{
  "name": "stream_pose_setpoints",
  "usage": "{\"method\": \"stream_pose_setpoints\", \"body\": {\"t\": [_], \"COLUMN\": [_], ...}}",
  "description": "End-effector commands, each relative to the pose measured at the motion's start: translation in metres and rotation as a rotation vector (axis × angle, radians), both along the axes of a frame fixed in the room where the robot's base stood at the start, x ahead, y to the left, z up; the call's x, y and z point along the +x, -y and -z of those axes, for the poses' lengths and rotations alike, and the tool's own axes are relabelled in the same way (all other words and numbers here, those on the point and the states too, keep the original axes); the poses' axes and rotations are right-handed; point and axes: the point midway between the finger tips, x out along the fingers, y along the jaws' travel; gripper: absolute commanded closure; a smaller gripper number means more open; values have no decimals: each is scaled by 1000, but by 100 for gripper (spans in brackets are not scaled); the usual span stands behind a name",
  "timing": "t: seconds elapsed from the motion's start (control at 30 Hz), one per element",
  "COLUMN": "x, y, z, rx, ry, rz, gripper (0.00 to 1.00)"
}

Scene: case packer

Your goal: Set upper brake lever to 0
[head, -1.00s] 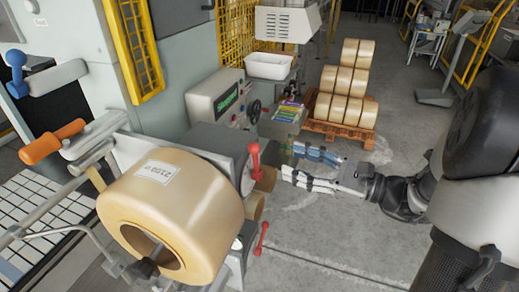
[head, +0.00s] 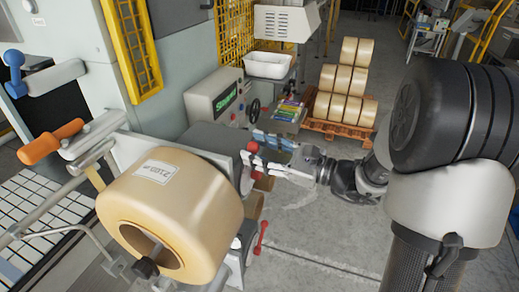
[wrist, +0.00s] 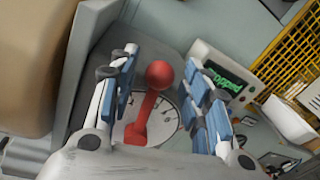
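The upper brake lever (head: 252,147) is red with a ball knob, on the grey housing beside the big tape roll. In the head view my fingers partly hide it. In the wrist view the lever (wrist: 148,105) stands over a pale round dial (wrist: 168,112) with dark marks. Its numbers are too small to read. My gripper (head: 257,149) is open, with its blue-padded fingers on either side of the knob. In the wrist view the gripper (wrist: 160,68) shows a gap on both sides of the knob.
A second red lever (head: 262,236) sits lower on the machine. The large tan tape roll (head: 170,215) is at the left. A control box with a green screen (head: 222,100) stands behind the lever. Stacked rolls (head: 345,85) on a pallet are farther back. Open floor lies to the right.

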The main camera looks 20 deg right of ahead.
Motion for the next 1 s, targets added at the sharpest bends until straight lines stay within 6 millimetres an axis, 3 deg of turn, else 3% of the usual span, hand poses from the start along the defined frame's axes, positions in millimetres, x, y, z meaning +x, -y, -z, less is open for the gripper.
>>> {"method": "stream_pose_setpoints", "body": {"t": [0.6, 1.0], "x": [0, -1], "y": [0, -1], "z": [0, 1], "rx": [0, -7], "ry": [0, 11], "rz": [0, -1], "gripper": [100, 100]}}
